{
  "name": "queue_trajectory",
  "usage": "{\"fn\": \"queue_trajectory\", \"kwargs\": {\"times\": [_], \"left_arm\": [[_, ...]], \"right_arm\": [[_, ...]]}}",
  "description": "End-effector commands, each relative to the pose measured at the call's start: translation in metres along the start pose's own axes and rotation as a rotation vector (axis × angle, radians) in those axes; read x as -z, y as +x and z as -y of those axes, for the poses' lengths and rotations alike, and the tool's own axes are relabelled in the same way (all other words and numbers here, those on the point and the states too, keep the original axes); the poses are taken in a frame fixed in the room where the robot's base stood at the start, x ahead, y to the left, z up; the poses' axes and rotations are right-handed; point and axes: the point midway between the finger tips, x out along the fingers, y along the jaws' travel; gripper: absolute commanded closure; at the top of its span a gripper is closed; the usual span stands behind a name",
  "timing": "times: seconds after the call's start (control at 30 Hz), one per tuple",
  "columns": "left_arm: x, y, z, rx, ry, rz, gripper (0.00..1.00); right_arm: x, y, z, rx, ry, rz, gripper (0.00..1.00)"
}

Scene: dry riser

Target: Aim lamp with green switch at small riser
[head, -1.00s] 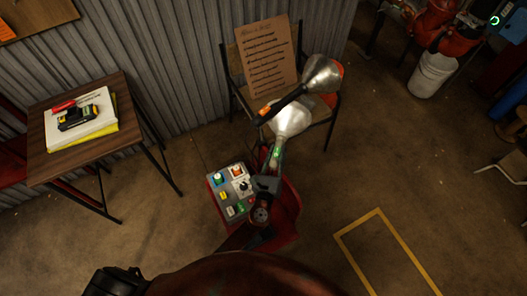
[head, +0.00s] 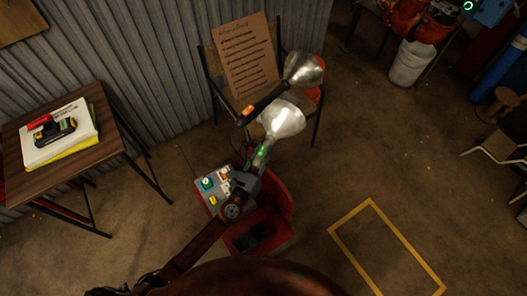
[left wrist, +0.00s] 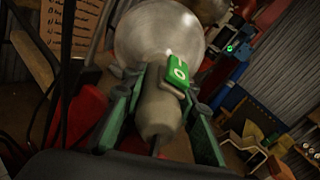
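The lamp with the green switch (head: 263,152) has a pale, shiny round head (head: 282,119) that points up and to the right in the head view. In the left wrist view its green switch (left wrist: 180,73) and grey handle (left wrist: 158,112) sit between my fingers. My left gripper (head: 257,163) is closed around this handle, with one green finger on each side (left wrist: 160,120). A second lamp (head: 303,70) with an orange switch is just above it. I cannot tell which thing is the small riser. My right gripper is not in view.
A panel with coloured buttons (head: 208,183) and a red base (head: 268,215) stand below the lamps. A chair holds a written board (head: 244,55). A wooden table (head: 75,163) is at the left. A white bucket (head: 411,63) stands at upper right. The yellow-outlined floor area (head: 365,205) is clear.

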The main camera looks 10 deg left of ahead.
Motion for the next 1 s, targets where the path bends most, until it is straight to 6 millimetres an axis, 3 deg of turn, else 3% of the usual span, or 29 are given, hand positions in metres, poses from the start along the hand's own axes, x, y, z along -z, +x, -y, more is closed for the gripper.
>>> {"fn": "queue_trajectory", "kwargs": {"times": [0.23,0.57,0.67,1.0], "left_arm": [[0.000,0.000,0.000,-0.001,0.000,0.001,0.56],[0.001,-0.006,-0.001,-0.002,0.001,-0.002,0.56],[0.002,-0.018,-0.001,-0.003,0.000,-0.002,0.56],[0.002,-0.087,-0.001,-0.002,0.002,-0.003,0.56]], "right_arm": [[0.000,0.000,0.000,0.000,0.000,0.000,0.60],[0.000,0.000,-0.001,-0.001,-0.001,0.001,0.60],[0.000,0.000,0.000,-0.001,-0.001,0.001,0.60],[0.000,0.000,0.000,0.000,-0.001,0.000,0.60]]}}
